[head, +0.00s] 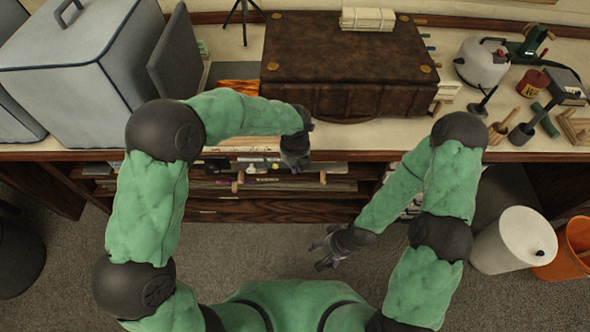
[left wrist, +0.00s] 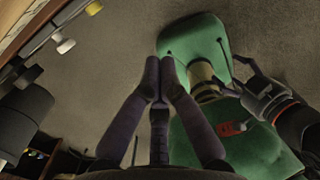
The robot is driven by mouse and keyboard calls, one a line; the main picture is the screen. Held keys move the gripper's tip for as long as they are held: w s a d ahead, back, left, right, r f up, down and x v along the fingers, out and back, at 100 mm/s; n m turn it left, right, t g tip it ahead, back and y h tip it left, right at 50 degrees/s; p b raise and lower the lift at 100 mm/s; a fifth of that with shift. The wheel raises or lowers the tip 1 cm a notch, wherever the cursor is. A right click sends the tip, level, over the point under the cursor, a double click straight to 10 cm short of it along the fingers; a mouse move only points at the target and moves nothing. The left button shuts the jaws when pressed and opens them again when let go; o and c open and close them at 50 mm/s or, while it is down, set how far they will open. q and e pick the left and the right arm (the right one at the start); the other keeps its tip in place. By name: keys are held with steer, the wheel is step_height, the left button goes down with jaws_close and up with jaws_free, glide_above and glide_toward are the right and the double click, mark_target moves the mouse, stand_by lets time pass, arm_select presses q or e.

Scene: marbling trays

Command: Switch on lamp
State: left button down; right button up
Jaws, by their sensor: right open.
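A dark item that looks like a small desk lamp (head: 563,84) stands at the right end of the counter in the head view, among tools. I see no glow from it and cannot make out a switch. My left gripper (head: 296,160) hangs at the counter's front edge, below the brown case and well left of that item. In the left wrist view its fingertips (left wrist: 160,62) are together with nothing between them. My right gripper (head: 322,250) is open and empty, low over the carpet in front of the drawers. It also shows in the left wrist view (left wrist: 238,76).
A brown leather case (head: 345,60) fills the middle of the counter (head: 225,45). A grey covered box (head: 85,85) stands at left. A kettle (head: 482,62) and a red can (head: 532,83) are at right. A white bin (head: 512,240) and an orange bucket (head: 573,250) stand on the floor.

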arm_select(q)
step_height(320, 180, down, 10)
steer(key=b, duration=0.4)
steer(key=shift+w+r+b, duration=0.2)
steer(key=shift+w+r, duration=0.05)
steer(key=shift+w, duration=0.45)
steer(key=shift+w+r+b, duration=0.25)
steer(key=shift+w, duration=0.5)
steer(key=shift+w+r+b, duration=0.2)
steer(key=shift+w+r, duration=0.05)
steer(key=shift+w, duration=0.45)
arm_select(e)
steer(key=shift+f, duration=2.65)
steer(key=shift+r, duration=0.1)
